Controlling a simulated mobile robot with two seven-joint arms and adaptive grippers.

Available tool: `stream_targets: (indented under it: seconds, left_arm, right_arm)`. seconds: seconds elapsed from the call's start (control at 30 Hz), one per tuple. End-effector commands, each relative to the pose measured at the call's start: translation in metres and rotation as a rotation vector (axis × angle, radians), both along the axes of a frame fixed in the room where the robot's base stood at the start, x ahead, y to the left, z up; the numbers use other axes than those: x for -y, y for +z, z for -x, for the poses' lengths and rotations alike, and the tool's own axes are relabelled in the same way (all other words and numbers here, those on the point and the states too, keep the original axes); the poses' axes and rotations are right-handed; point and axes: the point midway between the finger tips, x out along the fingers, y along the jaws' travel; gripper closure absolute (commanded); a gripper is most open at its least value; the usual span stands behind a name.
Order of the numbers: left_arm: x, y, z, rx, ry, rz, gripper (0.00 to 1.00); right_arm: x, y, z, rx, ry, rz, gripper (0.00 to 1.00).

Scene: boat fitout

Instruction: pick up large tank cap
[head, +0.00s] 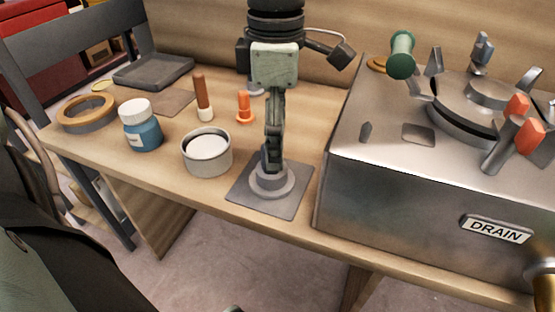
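A round grey cap (286,187) with a wide flange and a raised middle, which looks like the large tank cap, sits on a dark grey square mat (285,208) near the bench's front edge. One gripper (271,162), which I take to be my left one, points straight down over it. Its fingertips are at the cap's raised middle and hide part of it. The fingers line up one behind the other, so I cannot tell whether they are open or closed on the cap. My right gripper is not in view.
A steel tank (410,185) with a DRAIN label stands close on the right. Left of the cap are an open tin (208,163), a blue jar (142,134), a brown-handled tool (201,92) and an orange piece (244,108). A tan ring (87,122) lies farther left.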

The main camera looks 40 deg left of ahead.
Motion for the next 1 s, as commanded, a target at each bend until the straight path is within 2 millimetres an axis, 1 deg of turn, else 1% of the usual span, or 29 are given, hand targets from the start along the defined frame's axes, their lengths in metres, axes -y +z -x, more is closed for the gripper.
stream_targets:
  seconds: [0.03, 0.17, 0.27, 0.3, 0.4, 0.5, 0.67, 0.7, 1.0]
  left_arm:
    - [-0.001, -0.007, 0.001, -0.004, 0.000, 0.000, 0.33]
    - [-0.002, -0.022, 0.005, -0.005, -0.001, 0.002, 0.33]
    - [-0.005, -0.038, 0.008, -0.004, 0.000, 0.000, 0.33]
    - [-0.005, -0.044, 0.008, -0.005, 0.000, 0.000, 0.33]
    - [-0.005, -0.055, 0.008, -0.002, 0.001, -0.001, 0.33]
    - [-0.005, -0.058, 0.007, 0.001, 0.001, 0.000, 0.33]
    - [-0.005, -0.058, 0.007, 0.003, 0.001, 0.001, 0.33]
    - [-0.005, -0.058, 0.007, 0.002, 0.001, 0.000, 0.34]
    - [-0.005, -0.058, 0.007, 0.002, 0.002, 0.000, 0.71]
  right_arm:
    - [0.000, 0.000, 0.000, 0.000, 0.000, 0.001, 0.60]
    - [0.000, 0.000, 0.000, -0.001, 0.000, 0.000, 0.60]
    - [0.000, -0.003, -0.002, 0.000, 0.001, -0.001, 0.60]
    - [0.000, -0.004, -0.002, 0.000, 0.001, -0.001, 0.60]
    - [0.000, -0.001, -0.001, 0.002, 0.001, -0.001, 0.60]
    - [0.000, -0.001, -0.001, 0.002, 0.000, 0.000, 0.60]
    - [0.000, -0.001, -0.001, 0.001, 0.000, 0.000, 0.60]
    - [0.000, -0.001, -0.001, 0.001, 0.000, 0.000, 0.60]
    - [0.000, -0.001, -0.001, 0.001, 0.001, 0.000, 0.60]
